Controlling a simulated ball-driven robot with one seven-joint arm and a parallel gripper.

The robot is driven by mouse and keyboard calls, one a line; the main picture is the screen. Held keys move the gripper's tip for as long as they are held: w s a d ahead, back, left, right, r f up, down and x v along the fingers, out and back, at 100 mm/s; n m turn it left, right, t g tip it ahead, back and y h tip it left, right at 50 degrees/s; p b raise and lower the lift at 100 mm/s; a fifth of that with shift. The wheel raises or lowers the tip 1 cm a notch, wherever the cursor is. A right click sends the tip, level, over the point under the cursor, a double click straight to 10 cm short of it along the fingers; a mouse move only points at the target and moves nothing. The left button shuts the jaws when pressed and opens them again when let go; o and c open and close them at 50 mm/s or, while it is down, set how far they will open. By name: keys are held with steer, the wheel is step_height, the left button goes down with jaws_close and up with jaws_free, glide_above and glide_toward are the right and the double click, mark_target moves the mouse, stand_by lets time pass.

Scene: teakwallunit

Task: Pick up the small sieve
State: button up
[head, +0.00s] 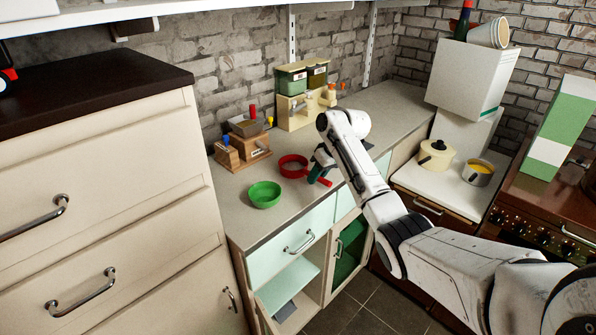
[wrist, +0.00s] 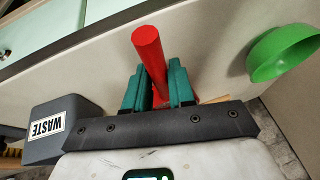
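The small sieve is red, with a round rim (head: 293,166) and a straight handle (head: 321,181). It is at the front of the grey counter, right of a green bowl. My gripper (head: 320,165) is at its handle. In the wrist view, the red handle (wrist: 149,55) passes between the two green fingers of my gripper (wrist: 160,85). The fingers are close together, with no clear gap beside the handle, so they look shut on it. Most of the sieve's round part is hidden behind the gripper in that view. I cannot tell whether the sieve is off the counter.
The green bowl (head: 265,194) stands left of the sieve. Wooden blocks (head: 249,145) and a cream rack with green boxes (head: 305,100) stand behind. A grey box marked WASTE (wrist: 62,128) is near the gripper in the wrist view. A cream pot (head: 436,158) is on the right.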

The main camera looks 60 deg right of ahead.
jaws_close()
steer(key=shift+r, duration=0.1)
